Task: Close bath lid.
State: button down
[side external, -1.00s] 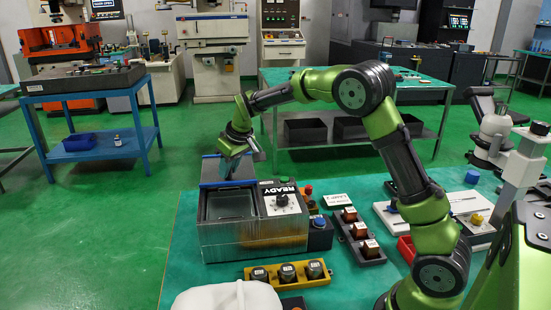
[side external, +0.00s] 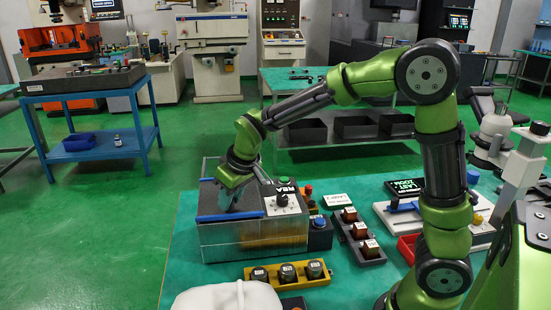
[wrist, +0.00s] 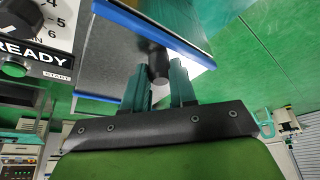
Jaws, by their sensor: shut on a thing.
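The bath (side external: 225,243) is a grey metal box with its lid (side external: 205,200) swung down over its top. The lid is a dark grey plate with a blue front edge (side external: 250,214). It lies flat or nearly so; I cannot tell whether it is fully seated. My gripper (side external: 230,205) is over the lid near its front edge, pointing down. In the wrist view, the fingers of my gripper (wrist: 158,82) are shut on a dark round handle (wrist: 158,62), close to the blue edge (wrist: 150,32). The bath's inside is hidden.
The control panel (side external: 287,198) with a knob and READY label adjoins the bath's right side. A green button (wrist: 15,68) shows in the wrist view. A yellow holder (side external: 288,274) sits in front, and a dark rack (side external: 358,237) to the right.

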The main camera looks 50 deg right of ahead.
jog(key=shift+s+a, duration=0.2)
jog(key=shift+a, duration=0.1)
jog(key=c, duration=0.9)
grip_release()
jog(key=shift+d, duration=0.1)
jog(key=shift+r, duration=0.35)
jog(key=v, duration=1.6)
jog(key=shift+s, duration=0.2)
